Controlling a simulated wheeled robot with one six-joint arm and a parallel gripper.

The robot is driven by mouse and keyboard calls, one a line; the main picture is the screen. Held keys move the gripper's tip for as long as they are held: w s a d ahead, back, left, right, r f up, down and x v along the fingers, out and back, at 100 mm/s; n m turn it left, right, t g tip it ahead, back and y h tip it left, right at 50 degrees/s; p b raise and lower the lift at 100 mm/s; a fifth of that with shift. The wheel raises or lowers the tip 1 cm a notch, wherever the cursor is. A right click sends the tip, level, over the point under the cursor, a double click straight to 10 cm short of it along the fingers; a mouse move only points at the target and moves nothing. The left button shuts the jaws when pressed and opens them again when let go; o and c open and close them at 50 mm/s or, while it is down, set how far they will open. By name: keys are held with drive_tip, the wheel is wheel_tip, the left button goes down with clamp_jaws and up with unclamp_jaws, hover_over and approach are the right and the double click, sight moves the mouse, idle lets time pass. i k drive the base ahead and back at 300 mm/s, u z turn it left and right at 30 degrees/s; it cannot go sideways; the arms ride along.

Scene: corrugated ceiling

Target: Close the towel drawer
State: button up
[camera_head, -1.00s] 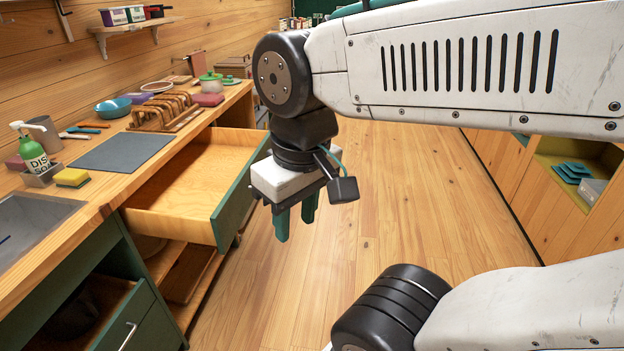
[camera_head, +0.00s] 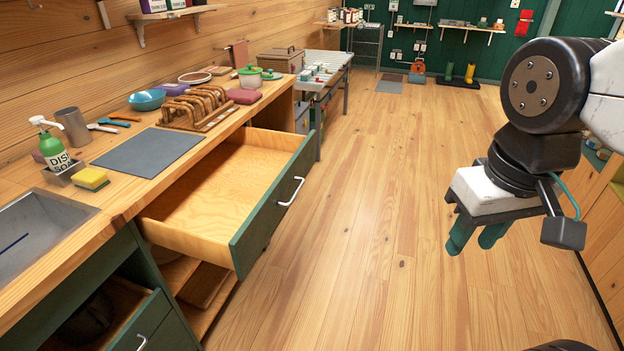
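The drawer (camera_head: 272,219) under the wooden counter is pulled out. It has a dark green front, a pale handle and a bare wooden inside; I see no towel in it. My gripper (camera_head: 471,240) hangs above the floor at the right, well apart from the drawer front. Its green fingers point down and hold nothing that I can see. The fingers look spaced apart, with a small gap between them.
The counter (camera_head: 122,198) carries a grey mat, a dish rack, a soap bottle and a sponge (camera_head: 90,178). A lower green drawer (camera_head: 148,327) at bottom left also stands partly open. The wooden floor (camera_head: 370,220) between the drawer and my gripper is clear.

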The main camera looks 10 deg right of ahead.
sight(224, 211)
drive_tip(key=u, duration=0.05)
drive_tip(key=i, duration=1.15)
drive_tip(key=u, duration=0.5)
